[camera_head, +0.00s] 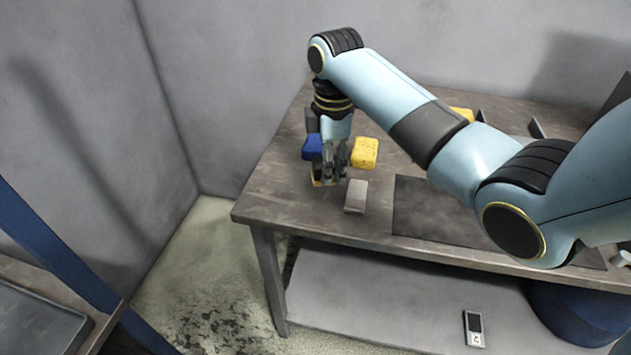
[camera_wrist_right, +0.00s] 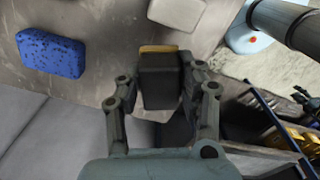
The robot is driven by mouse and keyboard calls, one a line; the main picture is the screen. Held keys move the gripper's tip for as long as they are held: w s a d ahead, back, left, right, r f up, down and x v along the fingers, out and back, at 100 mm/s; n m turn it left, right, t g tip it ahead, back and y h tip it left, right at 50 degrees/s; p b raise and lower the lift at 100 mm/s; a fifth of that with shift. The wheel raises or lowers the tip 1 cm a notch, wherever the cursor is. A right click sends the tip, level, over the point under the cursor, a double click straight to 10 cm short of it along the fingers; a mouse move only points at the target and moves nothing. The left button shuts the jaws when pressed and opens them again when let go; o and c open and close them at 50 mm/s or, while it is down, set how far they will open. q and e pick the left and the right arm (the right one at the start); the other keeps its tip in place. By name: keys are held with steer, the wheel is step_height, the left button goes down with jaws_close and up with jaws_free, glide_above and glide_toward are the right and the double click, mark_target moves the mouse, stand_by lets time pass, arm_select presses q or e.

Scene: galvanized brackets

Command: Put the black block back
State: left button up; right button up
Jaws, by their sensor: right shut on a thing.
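The black block (camera_wrist_right: 160,85) is between the two fingers of my right gripper (camera_wrist_right: 160,98) in the right wrist view, and the gripper is shut on it. A narrow tan-yellow edge (camera_wrist_right: 158,48) shows at the block's far end; I cannot tell whether it is part of the block or something under it. In the head view my right gripper (camera_head: 334,160) points down over the left part of the workbench (camera_head: 275,190). The fingers largely hide the block there, and I cannot tell whether it touches the top. My left gripper is not in view.
A blue sponge-like block (camera_head: 312,147) and a yellow one (camera_head: 364,152) flank the gripper. A grey block (camera_head: 355,196) lies in front, near the bench's front edge. A dark flat panel (camera_head: 425,212) lies to the right. My right arm crosses above the bench.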

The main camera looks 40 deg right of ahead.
mark_target(318, 158)
steer(key=shift+w+a+f, duration=0.35)
steer(key=shift+w+f, duration=0.1)
steer(key=shift+w, duration=0.1)
steer(key=shift+w+a+f, duration=0.3)
steer(key=shift+w+f, duration=0.15)
steer(key=shift+w, duration=0.1)
steer(key=shift+w+a+f, duration=0.15)
step_height(318, 158, down, 3)
steer(key=shift+f, duration=0.5)
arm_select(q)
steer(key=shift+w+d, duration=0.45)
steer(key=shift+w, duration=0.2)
arm_select(e)
steer(key=shift+f, duration=0.1)
steer(key=o, duration=1.1)
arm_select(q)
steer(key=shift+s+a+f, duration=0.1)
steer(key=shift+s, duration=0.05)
